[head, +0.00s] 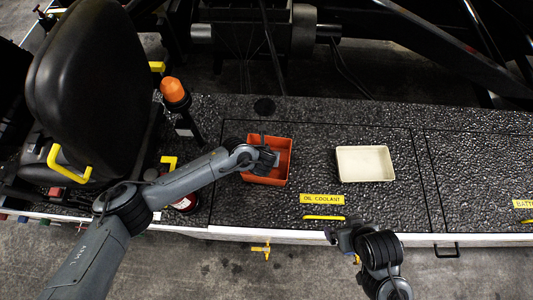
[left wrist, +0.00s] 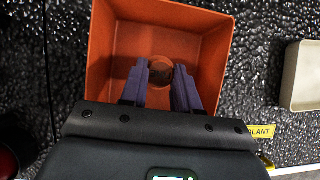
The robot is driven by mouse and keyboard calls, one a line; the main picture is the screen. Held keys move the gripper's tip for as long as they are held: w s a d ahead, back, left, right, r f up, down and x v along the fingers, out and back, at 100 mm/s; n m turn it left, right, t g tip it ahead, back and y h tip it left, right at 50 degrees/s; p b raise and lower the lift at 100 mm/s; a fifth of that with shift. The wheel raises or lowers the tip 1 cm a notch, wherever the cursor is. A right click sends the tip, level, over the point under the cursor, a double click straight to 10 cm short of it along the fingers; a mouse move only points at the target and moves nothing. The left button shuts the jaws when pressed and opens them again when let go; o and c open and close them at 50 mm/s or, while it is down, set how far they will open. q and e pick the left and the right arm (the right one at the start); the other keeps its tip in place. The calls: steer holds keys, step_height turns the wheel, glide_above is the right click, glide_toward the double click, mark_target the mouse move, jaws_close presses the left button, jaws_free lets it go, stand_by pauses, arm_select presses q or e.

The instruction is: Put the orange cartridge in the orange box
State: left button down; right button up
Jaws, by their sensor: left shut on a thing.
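The orange box (head: 281,178) is an open, square-topped bin on the black textured deck. It fills much of the left wrist view (left wrist: 110,60). My left gripper (head: 268,158) is over the box opening, fingers pointing down into it. It is shut on the orange cartridge (left wrist: 161,62), which shows as a small, shaded round orange-brown shape at the fingertips inside the box outline. The fingers cover part of it, and I cannot tell whether it touches the box floor. My right gripper (head: 338,238) is near the deck's front edge, away from the box; its jaws are too small to read.
A cream tray (head: 365,164) stands empty to the right of the box. An orange beacon (head: 174,91) on a post and a black seat (head: 90,75) are at the left. Yellow handles and labels (head: 322,199) mark the deck front. The right deck is clear.

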arm_select(q)
steer(key=shift+f, duration=0.2)
steer(key=c, duration=0.8)
jaws_free()
steer(key=shift+r, duration=0.1)
